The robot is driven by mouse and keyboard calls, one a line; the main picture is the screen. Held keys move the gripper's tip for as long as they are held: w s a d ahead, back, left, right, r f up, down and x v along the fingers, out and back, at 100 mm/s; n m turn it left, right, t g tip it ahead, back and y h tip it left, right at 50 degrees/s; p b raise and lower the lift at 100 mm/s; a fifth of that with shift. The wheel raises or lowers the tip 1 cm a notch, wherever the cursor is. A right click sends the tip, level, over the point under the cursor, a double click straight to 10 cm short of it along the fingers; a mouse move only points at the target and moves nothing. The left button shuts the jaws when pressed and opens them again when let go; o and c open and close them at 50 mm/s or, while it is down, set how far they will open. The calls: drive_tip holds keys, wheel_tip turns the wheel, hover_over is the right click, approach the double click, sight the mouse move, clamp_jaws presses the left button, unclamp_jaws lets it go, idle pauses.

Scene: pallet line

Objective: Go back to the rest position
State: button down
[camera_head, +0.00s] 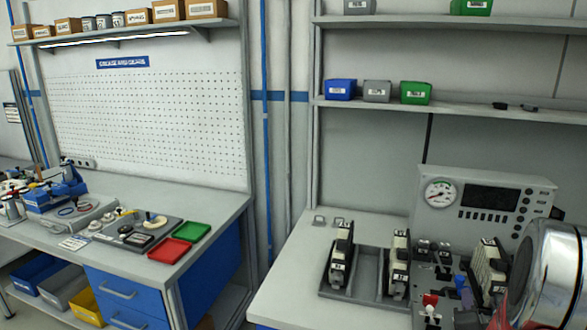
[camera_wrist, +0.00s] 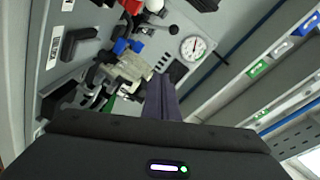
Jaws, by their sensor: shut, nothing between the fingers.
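My gripper (camera_wrist: 161,98) shows in the wrist view as dark fingers standing up from the black wrist housing. The fingers are together and hold nothing. Behind them in the wrist view is the bench with a pale block-like unit (camera_wrist: 128,70) and a round gauge (camera_wrist: 192,47); I cannot tell how far the fingers are from these. In the head view the fingers are not visible; a large shiny rounded part at the right edge covers part of the bench.
The right bench holds a grey tray (camera_head: 368,250) with two upright black-and-white modules, and a gauge panel (camera_head: 478,208) at the back. A shelf (camera_head: 465,111) with small bins is above. The left bench carries a red tray (camera_head: 169,249) and a green tray (camera_head: 191,231). A gap separates the benches.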

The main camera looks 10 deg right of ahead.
drive_tip(key=w+a+r+n+g+y, duration=0.1)
drive_tip(key=a+r+n+g+y, duration=0.3)
drive_tip(key=a, duration=0.6)
drive_tip(key=a+r+n+y, duration=0.25)
drive_tip(key=a+n, duration=0.35)
drive_tip(key=a, duration=0.4)
drive_tip(key=s+a+r+n+g+y, duration=0.1)
drive_tip(key=s+a+n, duration=0.3)
drive_tip(key=s+a, duration=0.4)
drive_tip(key=s+a+r+n+g+y, duration=0.2)
drive_tip(key=s+a+n+g, duration=0.2)
drive_tip(key=s+a, duration=0.5)
drive_tip(key=shift+s+a+n, duration=0.3)
drive_tip(key=shift+s+n, duration=0.2)
drive_tip(key=shift+s, duration=0.7)
drive_tip(key=shift+d, duration=0.15)
